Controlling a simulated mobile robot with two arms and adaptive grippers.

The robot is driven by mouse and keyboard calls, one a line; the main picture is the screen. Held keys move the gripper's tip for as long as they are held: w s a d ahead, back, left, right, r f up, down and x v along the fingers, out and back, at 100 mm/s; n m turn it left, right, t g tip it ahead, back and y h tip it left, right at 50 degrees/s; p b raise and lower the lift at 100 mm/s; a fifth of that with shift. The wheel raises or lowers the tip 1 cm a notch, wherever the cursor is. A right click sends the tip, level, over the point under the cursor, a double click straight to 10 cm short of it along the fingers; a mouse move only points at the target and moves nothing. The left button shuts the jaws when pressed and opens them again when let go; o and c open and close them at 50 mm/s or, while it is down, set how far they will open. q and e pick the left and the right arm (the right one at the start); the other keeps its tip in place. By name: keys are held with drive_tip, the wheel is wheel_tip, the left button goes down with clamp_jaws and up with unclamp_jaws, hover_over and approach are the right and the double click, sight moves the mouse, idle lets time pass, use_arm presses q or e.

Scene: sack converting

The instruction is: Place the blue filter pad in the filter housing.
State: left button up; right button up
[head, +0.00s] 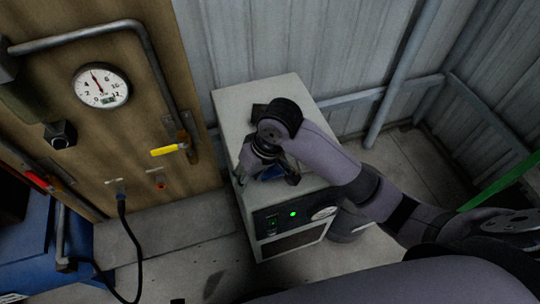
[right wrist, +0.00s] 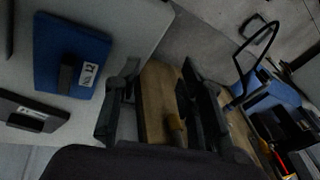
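The blue filter pad (right wrist: 52,48) lies on the pale cabinet top in the right wrist view, with a white label and a dark tab on it. In the head view only a blue patch of it (head: 272,173) shows beneath my right gripper (head: 267,177). In the right wrist view my right gripper (right wrist: 160,95) is open, its fingers apart and empty, with the pad off to their left. A dark flat labelled piece (right wrist: 30,114) lies beside the pad. I cannot make out the filter housing for certain. My left gripper is not in view.
A wooden panel at left carries a gauge (head: 101,86), pipes and a yellow valve handle (head: 165,150). A black cable (head: 128,240) hangs to the floor. A blue box (head: 30,245) stands lower left.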

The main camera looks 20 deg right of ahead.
wheel_tip(320, 180, up, 7)
drive_tip(key=m+g+h, duration=0.1)
drive_tip(key=h, duration=0.1)
hover_over(273, 172)
drive_tip(key=w+a, duration=0.2)
drive_tip(key=a, duration=0.2)
drive_tip(key=w+d+r+m+h, duration=0.1)
drive_tip(key=w+d+r+m, duration=0.15)
drive_tip(key=d+r, duration=0.25)
drive_tip(key=shift+g, duration=0.3)
drive_tip(key=f, duration=1)
drive_tip(key=shift+w+a+f, duration=0.25)
drive_tip(key=shift+w, duration=0.05)
drive_tip(key=shift+w+d+f+p, duration=0.1)
drive_tip(key=shift+f+p, duration=0.2)
drive_tip(key=shift+f, duration=2.75)
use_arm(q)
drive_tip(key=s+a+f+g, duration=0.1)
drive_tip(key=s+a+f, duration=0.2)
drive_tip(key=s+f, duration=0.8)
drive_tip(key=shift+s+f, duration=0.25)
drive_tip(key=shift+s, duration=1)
use_arm(e)
drive_tip(key=shift+c, duration=0.2)
clamp_jaws()
